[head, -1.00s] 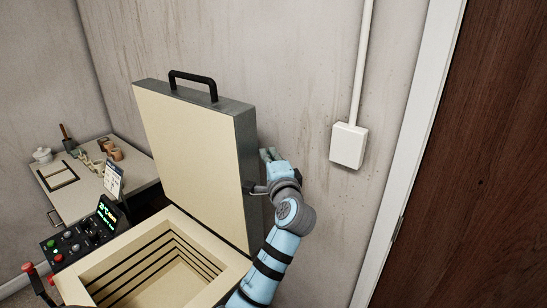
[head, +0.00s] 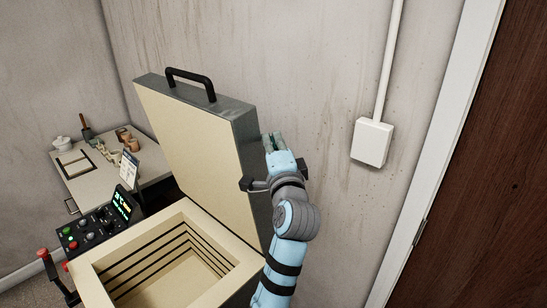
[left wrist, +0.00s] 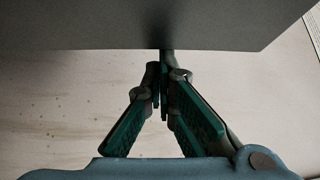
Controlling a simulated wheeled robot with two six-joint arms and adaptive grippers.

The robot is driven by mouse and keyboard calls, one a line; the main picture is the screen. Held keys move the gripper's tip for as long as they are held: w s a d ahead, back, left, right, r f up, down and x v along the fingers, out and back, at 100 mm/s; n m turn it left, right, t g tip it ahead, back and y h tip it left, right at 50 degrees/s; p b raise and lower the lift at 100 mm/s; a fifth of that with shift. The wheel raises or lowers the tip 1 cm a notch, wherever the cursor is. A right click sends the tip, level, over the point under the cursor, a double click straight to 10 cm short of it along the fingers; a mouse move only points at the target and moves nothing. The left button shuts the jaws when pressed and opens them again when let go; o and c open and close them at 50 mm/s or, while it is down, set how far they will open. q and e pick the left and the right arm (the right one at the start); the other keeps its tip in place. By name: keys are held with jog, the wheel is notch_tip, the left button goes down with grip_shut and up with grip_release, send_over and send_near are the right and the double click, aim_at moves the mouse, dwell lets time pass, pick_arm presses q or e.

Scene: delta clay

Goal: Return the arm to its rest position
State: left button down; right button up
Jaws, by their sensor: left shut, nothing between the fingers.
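My left gripper (head: 272,141) is shut and empty, with its fingers pointing up beside the right edge of the raised kiln lid (head: 197,135). Whether it touches the lid cannot be told. In the left wrist view its green-padded fingers (left wrist: 162,95) meet at the tips, just below a dark grey slab (left wrist: 150,25) that looks like the lid's outer face. My left arm (head: 286,255) comes up from the bottom of the head view, right of the kiln. My right gripper is not in view.
The open kiln (head: 118,265) has a grooved, empty-looking chamber. Its control panel (head: 95,228) and a side table (head: 110,180) with pots and tools stand to the left. A white wall box (head: 371,142) and brown door (head: 460,190) are on the right.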

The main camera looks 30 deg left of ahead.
pick_arm(q)
jog(key=r, duration=0.5)
jog(key=shift+d+r, duration=0.25)
jog(key=shift+r, duration=0.05)
